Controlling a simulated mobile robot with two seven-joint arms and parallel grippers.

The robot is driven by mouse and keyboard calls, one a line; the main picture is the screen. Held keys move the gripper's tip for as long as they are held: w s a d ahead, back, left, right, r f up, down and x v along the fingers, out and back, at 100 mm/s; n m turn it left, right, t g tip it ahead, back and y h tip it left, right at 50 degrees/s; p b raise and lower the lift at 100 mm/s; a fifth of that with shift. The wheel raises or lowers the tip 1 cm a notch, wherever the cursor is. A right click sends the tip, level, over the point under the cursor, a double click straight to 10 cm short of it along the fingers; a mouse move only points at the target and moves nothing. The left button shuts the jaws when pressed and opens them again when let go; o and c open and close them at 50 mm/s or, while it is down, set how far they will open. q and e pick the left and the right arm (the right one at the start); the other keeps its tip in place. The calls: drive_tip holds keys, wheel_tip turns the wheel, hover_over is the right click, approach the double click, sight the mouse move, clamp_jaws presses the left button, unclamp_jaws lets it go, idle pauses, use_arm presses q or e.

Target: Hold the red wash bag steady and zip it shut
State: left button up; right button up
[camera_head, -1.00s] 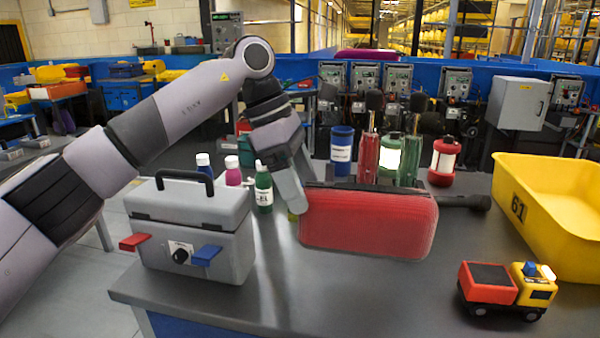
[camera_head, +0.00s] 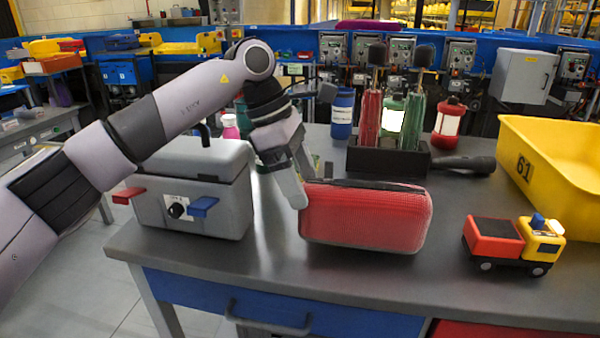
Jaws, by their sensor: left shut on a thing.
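The red wash bag (camera_head: 365,219) lies on the grey table, its long front side towards me. A dark zip line runs along its top edge. My left gripper (camera_head: 301,192) is at the bag's left end, shut on that end. Part of its fingers is hidden behind the bag and the gripper body. How far the zip is closed cannot be told from here. My right gripper is not in the view.
A grey box (camera_head: 195,190) with red and blue latches stands left. A toy truck (camera_head: 514,245) and yellow bin (camera_head: 560,170) are right. Behind are a dark holder (camera_head: 387,160), a black torch (camera_head: 463,163) and bottles. The table front is clear.

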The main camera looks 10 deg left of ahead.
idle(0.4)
use_arm(q)
drive_tip(key=shift+f, duration=0.2)
drive_tip(key=o, duration=1.6)
drive_tip(key=shift+f, duration=0.1)
drive_tip(key=c, duration=1.6)
